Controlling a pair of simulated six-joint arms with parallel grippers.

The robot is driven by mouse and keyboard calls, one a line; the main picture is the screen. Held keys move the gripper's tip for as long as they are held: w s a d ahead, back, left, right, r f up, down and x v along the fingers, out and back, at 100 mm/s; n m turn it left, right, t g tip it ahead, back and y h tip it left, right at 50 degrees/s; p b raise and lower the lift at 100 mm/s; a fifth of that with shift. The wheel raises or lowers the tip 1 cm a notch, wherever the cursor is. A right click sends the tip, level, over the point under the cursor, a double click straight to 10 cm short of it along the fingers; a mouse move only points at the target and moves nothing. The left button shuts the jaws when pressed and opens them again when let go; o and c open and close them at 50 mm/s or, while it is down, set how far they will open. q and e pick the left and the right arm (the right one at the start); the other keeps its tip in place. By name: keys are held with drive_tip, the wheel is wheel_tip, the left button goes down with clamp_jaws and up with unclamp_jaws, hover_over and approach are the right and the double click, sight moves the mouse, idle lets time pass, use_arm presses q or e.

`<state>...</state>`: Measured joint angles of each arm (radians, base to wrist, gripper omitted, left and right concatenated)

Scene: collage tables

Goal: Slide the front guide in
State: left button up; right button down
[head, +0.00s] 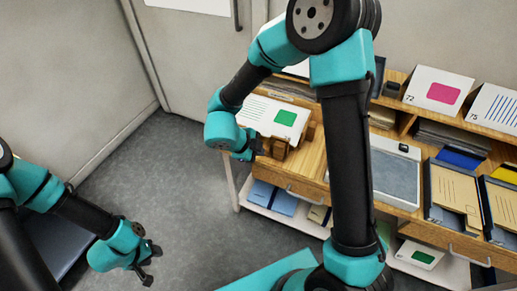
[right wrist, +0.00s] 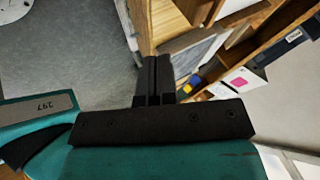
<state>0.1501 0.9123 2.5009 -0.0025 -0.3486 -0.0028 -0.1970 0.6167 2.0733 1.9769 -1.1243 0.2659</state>
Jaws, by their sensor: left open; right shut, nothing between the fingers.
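A small brown wooden piece (head: 279,149), which may be the front guide, stands at the left end of the wooden desk (head: 312,160). It is in front of a white card with a green patch (head: 286,118). My right gripper (head: 256,148) is shut and empty, just left of this piece. I cannot tell if they touch. In the right wrist view my shut right fingers (right wrist: 155,80) point toward the desk's wooden edge (right wrist: 142,28); no guide can be made out there. My left gripper (head: 149,263) is open and empty, low over the grey floor.
A grey tray (head: 396,172) lies on the desk, with folders in dark trays (head: 455,195) to its right. Cards such as the pink-patch one (head: 438,92) stand on the rear shelf. A lower white shelf (head: 285,216) holds blue boxes. The floor (head: 185,180) left of the desk is clear.

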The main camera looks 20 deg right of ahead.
sight(278, 144)
drive_tip(key=shift+w+d+f, duration=0.5)
drive_tip(key=shift+d+f, duration=0.55)
drive_tip(key=shift+d, duration=0.25)
drive_tip(key=shift+w+d+f, duration=0.45)
drive_tip(key=shift+d+f, duration=0.55)
drive_tip(key=shift+d, duration=0.25)
drive_tip(key=shift+w+d+f, duration=0.5)
drive_tip(key=shift+d+f, duration=0.55)
drive_tip(key=shift+d, duration=0.25)
drive_tip(key=shift+w+d, duration=0.95)
drive_tip(key=shift+d, duration=0.1)
drive_tip(key=s+a+r, duration=0.3)
drive_tip(key=a+r, duration=0.5)
drive_tip(key=a, duration=0.1)
drive_tip(key=shift+s+a, duration=0.15)
